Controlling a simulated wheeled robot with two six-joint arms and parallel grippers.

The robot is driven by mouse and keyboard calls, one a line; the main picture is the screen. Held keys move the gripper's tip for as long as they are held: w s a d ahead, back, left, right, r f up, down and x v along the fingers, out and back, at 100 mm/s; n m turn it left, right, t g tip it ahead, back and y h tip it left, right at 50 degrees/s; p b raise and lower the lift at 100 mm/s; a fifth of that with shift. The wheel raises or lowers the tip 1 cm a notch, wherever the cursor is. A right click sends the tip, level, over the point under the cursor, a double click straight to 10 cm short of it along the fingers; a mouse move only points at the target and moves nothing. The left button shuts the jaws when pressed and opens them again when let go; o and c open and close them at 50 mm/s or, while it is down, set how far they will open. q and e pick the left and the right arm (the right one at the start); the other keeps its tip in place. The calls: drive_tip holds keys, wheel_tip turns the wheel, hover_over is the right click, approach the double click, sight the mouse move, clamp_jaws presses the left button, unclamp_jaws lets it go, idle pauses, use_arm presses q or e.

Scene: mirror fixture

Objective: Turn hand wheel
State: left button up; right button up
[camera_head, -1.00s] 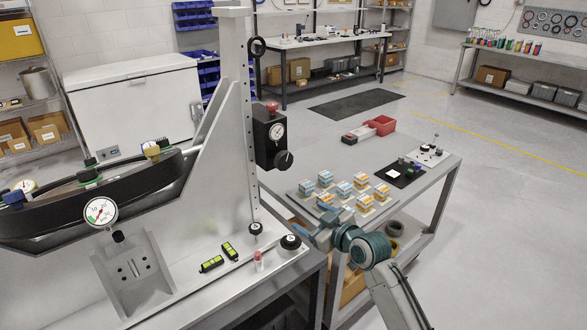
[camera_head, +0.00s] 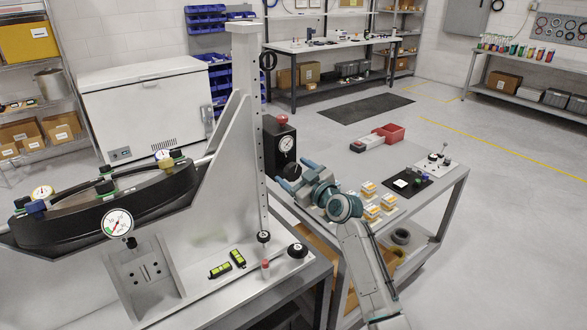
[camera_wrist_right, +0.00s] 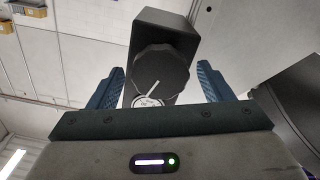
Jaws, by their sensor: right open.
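A black box with a round white gauge (camera_head: 286,143) and a red ball on top is mounted on the grey column. A dark round hand wheel (camera_wrist_right: 162,73) with a scalloped edge sits on that box below the gauge. In the head view the wheel is largely hidden by my right gripper (camera_head: 292,178), which is at the lower part of the box. In the right wrist view the open fingers of my right gripper (camera_wrist_right: 160,82) are spread to either side of the wheel, with visible gaps on both sides. My left gripper is not in view.
The grey column (camera_head: 246,120) stands close left of my right gripper. A curved black fixture with gauges (camera_head: 110,200) is at the left.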

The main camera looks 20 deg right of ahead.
drive_tip(key=shift+w+a, duration=0.2)
drive_tip(key=shift+w, duration=0.2)
drive_tip(key=c, duration=1)
drive_tip(key=shift+o, duration=0.2)
drive_tip(key=shift+f+m, duration=0.1)
drive_tip(key=shift+m, duration=0.3)
